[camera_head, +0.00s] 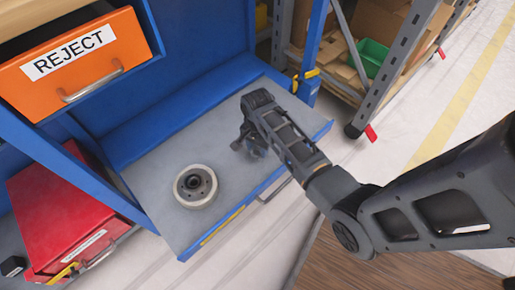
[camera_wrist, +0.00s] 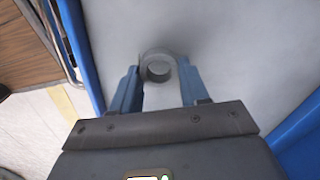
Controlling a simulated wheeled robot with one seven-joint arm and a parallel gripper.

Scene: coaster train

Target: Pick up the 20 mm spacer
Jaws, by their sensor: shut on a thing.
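The spacer (camera_wrist: 158,57) is a small grey ring with a round hole, seen in the wrist view between the blue fingertips of my gripper (camera_wrist: 158,88). My gripper is shut on it, with one finger on each side of the ring. In the head view my gripper (camera_head: 250,147) is low over the right part of the grey bench top (camera_head: 165,155). The spacer cannot be made out there, as the gripper hides it. I cannot tell whether the ring touches the bench top or is just above it.
A pale wheel with a dark hub (camera_head: 195,186) lies on the bench, left of my gripper. An orange REJECT drawer (camera_head: 75,70) hangs above at the left. A red toolbox (camera_head: 60,215) stands at the lower left. A shelf rack (camera_head: 395,65) with boxes is at the upper right.

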